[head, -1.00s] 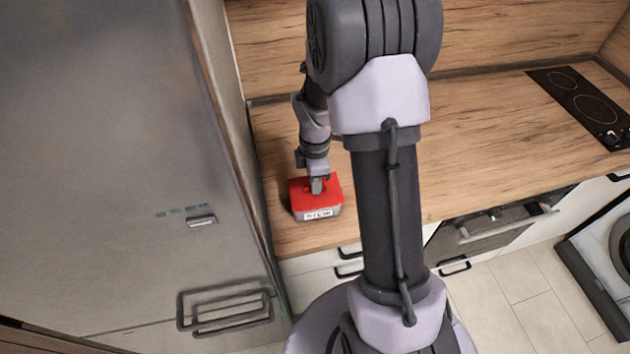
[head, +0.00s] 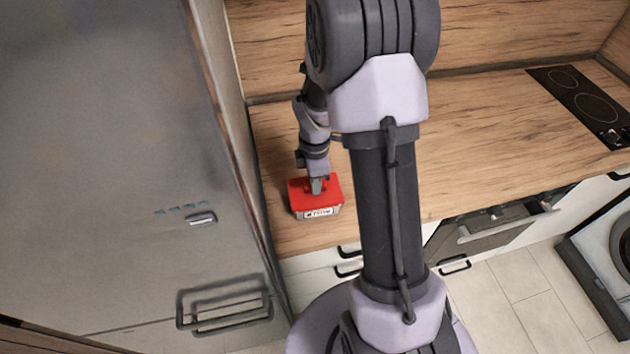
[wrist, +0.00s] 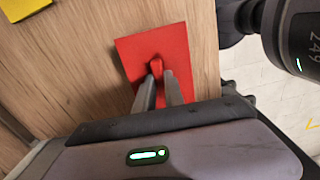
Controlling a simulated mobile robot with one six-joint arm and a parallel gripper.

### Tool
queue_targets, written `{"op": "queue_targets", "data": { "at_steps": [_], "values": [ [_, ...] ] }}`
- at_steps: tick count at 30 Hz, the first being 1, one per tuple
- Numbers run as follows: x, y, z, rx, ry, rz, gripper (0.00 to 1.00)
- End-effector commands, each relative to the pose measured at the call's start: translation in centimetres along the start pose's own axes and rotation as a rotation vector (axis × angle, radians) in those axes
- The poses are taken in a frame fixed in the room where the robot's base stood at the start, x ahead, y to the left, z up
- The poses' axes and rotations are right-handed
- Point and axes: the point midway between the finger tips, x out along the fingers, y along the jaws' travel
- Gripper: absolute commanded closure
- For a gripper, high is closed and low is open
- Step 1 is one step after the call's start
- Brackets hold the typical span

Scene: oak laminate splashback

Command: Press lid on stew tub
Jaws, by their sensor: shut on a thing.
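The grey stew tub (head: 322,213) with a white label stands on the wooden worktop at its left end, near the front edge. The red lid (head: 299,193) lies on top of the tub and covers its opening; whether it is fully seated I cannot tell. My gripper (head: 317,186) points down at the lid. In the wrist view my gripper (wrist: 160,78) is shut on the raised red knob at the middle of the lid (wrist: 178,41). The tub is hidden under the lid there.
The fridge (head: 110,160) stands close on the left. The worktop (head: 470,140) is clear to the right, up to the black hob (head: 590,105). A yellow thing (wrist: 25,12) lies at the upper left of the wrist view. The splashback (head: 500,30) rises behind.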

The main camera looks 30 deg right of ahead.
Motion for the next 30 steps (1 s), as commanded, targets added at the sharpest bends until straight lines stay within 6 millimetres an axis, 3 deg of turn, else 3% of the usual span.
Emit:
{"op": "queue_targets", "data": {
  "at_steps": [6,7,10,11,17,21,30],
  "values": [
    [-0.01,0.01,0.00,0.000,0.000,0.000,1.00],
    [-0.01,0.01,0.00,0.000,0.000,0.000,0.84],
    [-0.01,0.01,0.00,0.000,0.000,0.000,0.65],
    [-0.01,0.01,0.00,0.000,0.000,0.000,0.61],
    [-0.01,0.01,0.00,0.000,0.000,0.000,0.61],
    [-0.01,0.01,0.00,0.000,0.000,0.000,0.39],
    [-0.06,0.01,0.00,0.000,0.000,0.000,0.39]
  ]
}}
